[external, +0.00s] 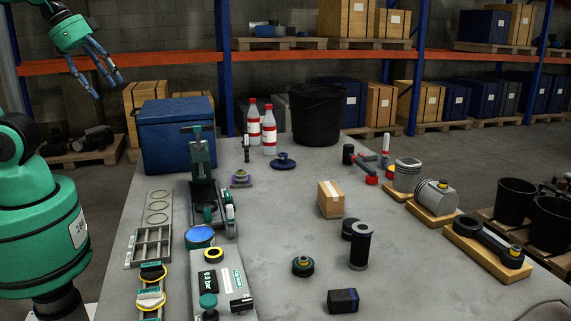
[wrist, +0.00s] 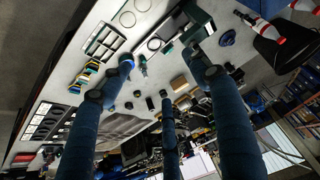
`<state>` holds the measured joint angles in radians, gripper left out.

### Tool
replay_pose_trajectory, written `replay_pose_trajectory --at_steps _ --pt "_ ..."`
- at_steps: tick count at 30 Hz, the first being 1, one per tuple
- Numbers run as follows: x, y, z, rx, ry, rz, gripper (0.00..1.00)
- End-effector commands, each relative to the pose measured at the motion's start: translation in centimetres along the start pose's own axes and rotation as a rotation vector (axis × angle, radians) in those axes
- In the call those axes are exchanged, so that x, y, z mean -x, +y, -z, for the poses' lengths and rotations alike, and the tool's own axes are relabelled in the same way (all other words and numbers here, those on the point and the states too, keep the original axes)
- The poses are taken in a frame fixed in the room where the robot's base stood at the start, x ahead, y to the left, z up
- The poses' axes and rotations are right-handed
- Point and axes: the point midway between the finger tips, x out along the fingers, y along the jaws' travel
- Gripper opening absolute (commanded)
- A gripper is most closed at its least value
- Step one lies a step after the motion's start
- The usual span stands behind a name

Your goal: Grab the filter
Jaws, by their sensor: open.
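A dark upright cylinder with grey end rings, which looks like the filter (external: 361,246), stands on the grey table (external: 285,215) right of centre in the external view. A low black round part (external: 350,229) is close behind its left side. My gripper (external: 106,86) is open and empty, high at the upper left, well above the table and far from the cylinder. In the wrist view my three blue fingers (wrist: 163,70) are spread wide. The table shows tilted beyond them, and I cannot pick out the cylinder for sure there.
A small cardboard box (external: 331,199), a dark block (external: 343,300) and a round dark part (external: 302,266) lie around the cylinder. Pistons on wooden blocks (external: 432,196) line the right edge. A blue cooler (external: 177,136), red-white bottles (external: 269,133) and a black bucket (external: 318,113) stand at the back.

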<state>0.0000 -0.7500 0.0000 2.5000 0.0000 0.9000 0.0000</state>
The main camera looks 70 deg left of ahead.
Motion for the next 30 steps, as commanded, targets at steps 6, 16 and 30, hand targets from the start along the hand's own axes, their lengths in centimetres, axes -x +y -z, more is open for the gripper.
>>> replay_pose_trajectory --at_steps 6,16,30 --pt "0.2 0.1 0.8 0.004 -0.004 -0.002 0.62" --pt "0.8 1.2 6.4 0.034 -0.04 -0.015 0.62" --pt "-0.5 4.5 18.0 0.102 -0.114 -0.031 0.62"
